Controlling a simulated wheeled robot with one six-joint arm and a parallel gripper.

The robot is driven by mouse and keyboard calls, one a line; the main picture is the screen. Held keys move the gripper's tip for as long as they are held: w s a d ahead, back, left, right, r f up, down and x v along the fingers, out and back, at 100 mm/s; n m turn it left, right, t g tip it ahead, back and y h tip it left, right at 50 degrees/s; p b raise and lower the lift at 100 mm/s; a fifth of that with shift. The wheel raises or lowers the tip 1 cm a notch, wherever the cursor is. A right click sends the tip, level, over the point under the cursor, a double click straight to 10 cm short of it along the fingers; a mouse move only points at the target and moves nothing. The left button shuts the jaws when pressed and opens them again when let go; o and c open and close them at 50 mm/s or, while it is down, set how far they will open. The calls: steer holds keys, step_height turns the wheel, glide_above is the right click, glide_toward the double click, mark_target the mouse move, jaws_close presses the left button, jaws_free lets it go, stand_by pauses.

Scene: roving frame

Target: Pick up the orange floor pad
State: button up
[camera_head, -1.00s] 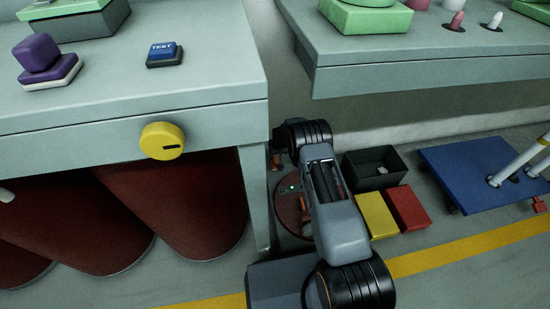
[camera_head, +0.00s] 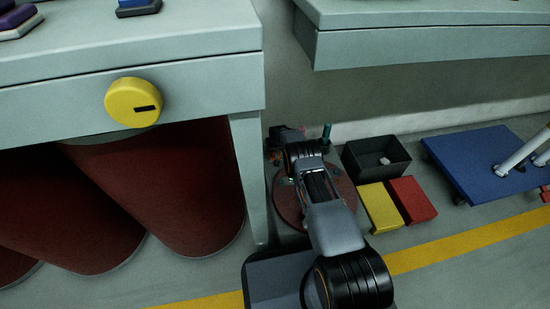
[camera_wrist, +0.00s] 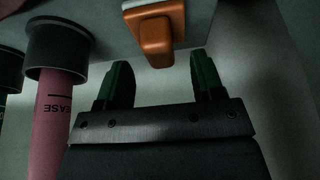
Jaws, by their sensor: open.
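An orange block with a raised stepped part (camera_wrist: 162,32) shows at the top of the wrist view, against a pale base. It is the only clearly orange thing there; I take it for the orange floor pad. My gripper (camera_wrist: 159,62) is open, its two dark green fingers apart and nothing between them. The block's near end lies in line with the gap, just beyond the fingertips. In the head view my own arm covers most of this spot; only a small orange bit (camera_head: 277,157) shows beside my wrist, over the round red disc (camera_head: 288,205).
A pink tube in a black holder (camera_wrist: 60,48) stands left of my fingers. On the floor are a dark open bin (camera_head: 355,165), a yellow box (camera_head: 380,208), a red box (camera_head: 413,201) and a blue platform (camera_head: 480,165). A bench leg (camera_head: 250,180) stands close left.

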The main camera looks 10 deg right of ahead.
steer(key=shift+b+x, duration=0.65)
steer(key=shift+x, duration=0.55)
steer(key=shift+c, duration=0.4)
steer(key=c, duration=0.9)
steer(key=shift+r, duration=0.2)
steer(key=shift+c, duration=0.2)
steer(key=shift+r+p, duration=0.3)
steer(key=r, duration=0.1)
steer(key=r+p, duration=0.2)
steer(key=shift+s+d+r, duration=0.15)
steer(key=shift+d+r, duration=0.1)
steer(key=shift+r, duration=0.05)
steer(key=s+d+r+p, duration=0.7)
steer(key=s+d+r, duration=0.1)
steer(key=s+d, duration=0.1)
steer(key=shift+d+r+p, duration=0.25)
steer(key=shift+d+p, duration=0.05)
steer(key=shift+d, duration=0.15)
